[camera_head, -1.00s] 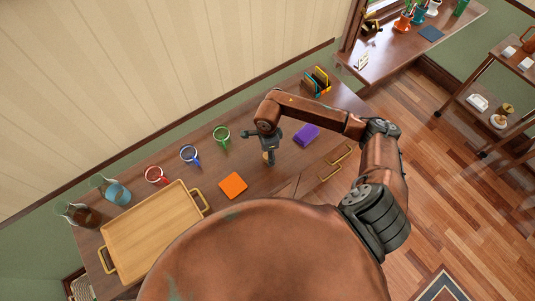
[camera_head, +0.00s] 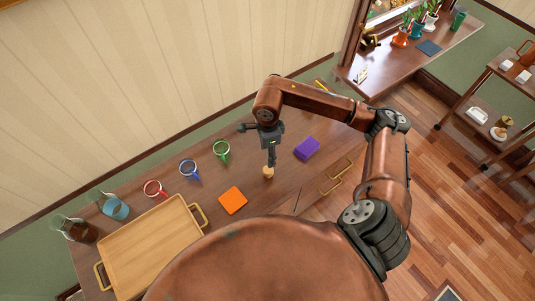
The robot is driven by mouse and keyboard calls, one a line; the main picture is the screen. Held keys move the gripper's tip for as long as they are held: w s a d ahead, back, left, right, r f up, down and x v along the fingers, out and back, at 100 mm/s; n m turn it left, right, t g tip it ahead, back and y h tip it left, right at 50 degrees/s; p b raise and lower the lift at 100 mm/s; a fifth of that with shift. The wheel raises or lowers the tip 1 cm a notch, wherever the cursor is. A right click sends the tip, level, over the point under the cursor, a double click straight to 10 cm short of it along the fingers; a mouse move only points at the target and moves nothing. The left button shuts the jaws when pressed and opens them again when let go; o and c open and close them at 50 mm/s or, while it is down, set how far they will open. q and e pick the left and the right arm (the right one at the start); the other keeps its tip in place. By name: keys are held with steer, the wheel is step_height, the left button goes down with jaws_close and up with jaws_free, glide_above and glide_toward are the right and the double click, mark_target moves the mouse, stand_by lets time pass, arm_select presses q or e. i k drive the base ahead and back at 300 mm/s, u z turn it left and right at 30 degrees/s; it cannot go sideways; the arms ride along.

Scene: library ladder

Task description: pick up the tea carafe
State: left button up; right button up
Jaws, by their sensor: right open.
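The tea carafe, a glass vessel with dark brown liquid (camera_head: 82,231), stands at the far left end of the wooden desk. A similar glass carafe with blue liquid (camera_head: 116,208) stands just right of it. My right gripper (camera_head: 271,160) points down over the middle of the desk, far to the right of the tea carafe. It is open and holds nothing. A small tan round object (camera_head: 268,172) is just below its fingertips; I cannot tell whether they touch. My left gripper is not in view.
A wooden tray with brass handles (camera_head: 150,250) lies close to the carafes. An orange square (camera_head: 232,200) and a purple block (camera_head: 307,148) lie near my right arm.

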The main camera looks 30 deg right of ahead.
mark_target(78, 230)
steer(key=u, duration=1.3)
